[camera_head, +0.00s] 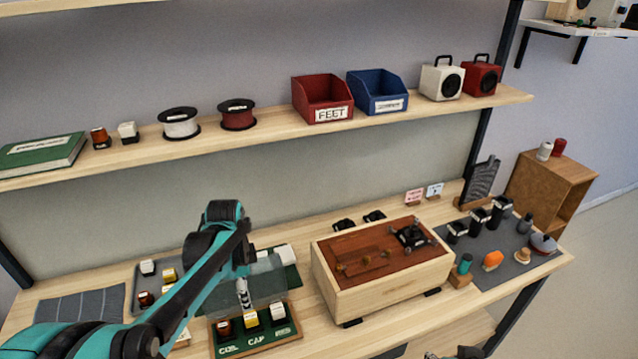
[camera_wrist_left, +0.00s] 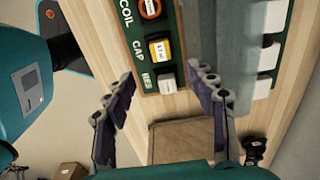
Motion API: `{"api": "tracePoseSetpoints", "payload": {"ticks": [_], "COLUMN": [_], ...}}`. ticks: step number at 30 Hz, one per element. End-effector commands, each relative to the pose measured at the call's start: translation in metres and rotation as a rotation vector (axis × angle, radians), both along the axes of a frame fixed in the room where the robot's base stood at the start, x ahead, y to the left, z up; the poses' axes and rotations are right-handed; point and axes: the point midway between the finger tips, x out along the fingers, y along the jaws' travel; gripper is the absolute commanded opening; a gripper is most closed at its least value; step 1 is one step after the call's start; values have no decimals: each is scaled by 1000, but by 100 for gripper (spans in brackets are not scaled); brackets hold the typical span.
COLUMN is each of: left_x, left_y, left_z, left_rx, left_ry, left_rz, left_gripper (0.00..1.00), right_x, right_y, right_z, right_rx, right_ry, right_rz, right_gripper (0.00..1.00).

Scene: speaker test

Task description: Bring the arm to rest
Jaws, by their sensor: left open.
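My left arm (camera_head: 190,280) reaches in from the lower left over the bench, its teal and black links bent at the elbow. My left gripper (camera_wrist_left: 162,78) is open, with its two dark fingers spread and nothing between the tips. Past the fingers lies the green sorting board (camera_wrist_left: 141,62) marked COIL and CAP, with a coil (camera_wrist_left: 150,8), a yellow-and-white part (camera_wrist_left: 160,48) and a white block (camera_wrist_left: 165,81) on it. In the head view the hand is partly hidden behind the arm, near this board (camera_head: 255,343).
A wooden speaker box (camera_head: 385,285) stands right of the arm. A grey mat (camera_head: 490,250) with several parts lies at the right. An upper shelf (camera_head: 270,138) carries a red bin (camera_head: 322,98), a blue bin (camera_head: 377,92) and spools. A dark thing at the bottom edge is unclear.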

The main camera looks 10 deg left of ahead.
Motion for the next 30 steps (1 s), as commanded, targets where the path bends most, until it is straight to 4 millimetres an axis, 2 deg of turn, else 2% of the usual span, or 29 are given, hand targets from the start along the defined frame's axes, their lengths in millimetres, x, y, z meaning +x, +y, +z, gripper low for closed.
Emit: {"api": "tracePoseSetpoints", "payload": {"ticks": [4,7,15,22,30], "left_x": [-5,-16,-65,-98,-110], "left_y": [-6,-19,-68,-96,-106], "left_z": [5,16,42,43,40], "left_rx": [5,11,-60,-219,-318], "left_ry": [-23,-81,-339,-506,-565], "left_rz": [38,130,541,847,984], "left_gripper": [56,56,56,56,56], "right_x": [0,0,0,0,0], "right_y": [0,0,0,0,0], "right_z": [0,0,0,0,0], "right_rx": [0,0,0,0,0], "right_ry": [0,0,0,0,0], "right_rz": [0,0,0,0,0], "right_gripper": [40,40,40,40,40]}}
